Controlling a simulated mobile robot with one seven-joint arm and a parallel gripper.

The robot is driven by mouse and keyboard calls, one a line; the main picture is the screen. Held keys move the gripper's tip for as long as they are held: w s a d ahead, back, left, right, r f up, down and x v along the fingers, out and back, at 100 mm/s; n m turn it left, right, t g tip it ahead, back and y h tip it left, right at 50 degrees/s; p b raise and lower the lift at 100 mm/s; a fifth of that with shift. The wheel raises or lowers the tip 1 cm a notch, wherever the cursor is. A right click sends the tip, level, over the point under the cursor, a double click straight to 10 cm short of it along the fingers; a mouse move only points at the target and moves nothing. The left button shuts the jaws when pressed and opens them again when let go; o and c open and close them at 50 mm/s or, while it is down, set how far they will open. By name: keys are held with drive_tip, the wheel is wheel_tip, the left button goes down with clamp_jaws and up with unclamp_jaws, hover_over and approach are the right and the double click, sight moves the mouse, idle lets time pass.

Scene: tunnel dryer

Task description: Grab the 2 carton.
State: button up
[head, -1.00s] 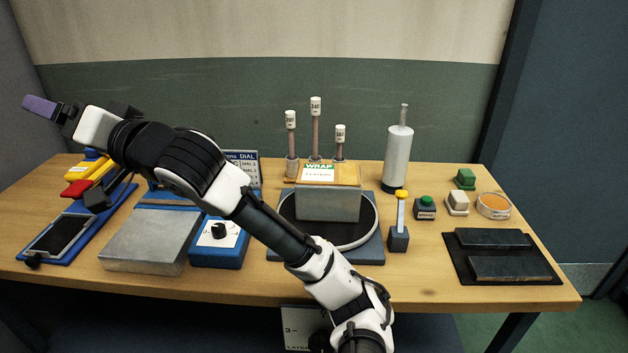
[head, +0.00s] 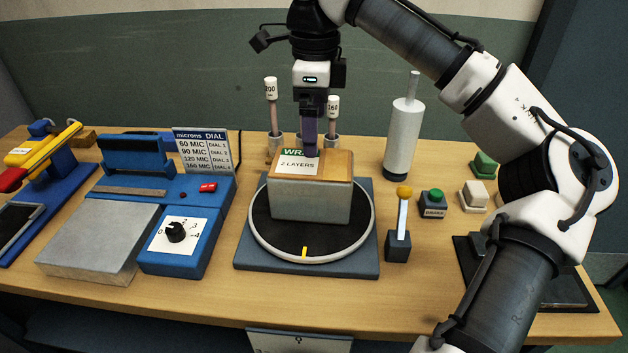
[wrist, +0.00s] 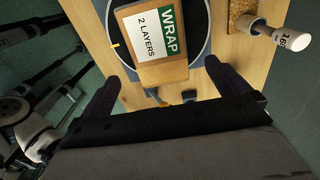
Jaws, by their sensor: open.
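The carton (head: 311,207) is a pale grey box with a brown top and a label reading WRAP, 2 LAYERS. It sits upright on the black round turntable (head: 263,230). My gripper (head: 311,153) points down at the carton's far edge, its purple finger overlapping the label's upper part in the head view. In the wrist view the carton's brown top (wrist: 165,74) lies ahead of my gripper (wrist: 164,72), whose two dark fingers are wide apart with nothing held. I cannot tell the exact height of the fingertips above the carton.
White-capped posts (head: 271,90) stand close behind the turntable. A white cylinder (head: 403,140) and a yellow-knobbed lever (head: 403,192) stand to the right. A blue dial unit (head: 182,240) is at the left. My arm covers part of the right side.

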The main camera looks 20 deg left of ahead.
sight(312, 162)
drive_tip(key=f, duration=0.5)
drive_tip(key=f+p, duration=0.1)
drive_tip(key=f, duration=0.5)
drive_tip(key=shift+s+a+f, duration=0.2)
drive_tip(key=shift+f, duration=0.1)
drive_tip(key=shift+r, duration=0.1)
drive_tip(key=c, duration=1.7)
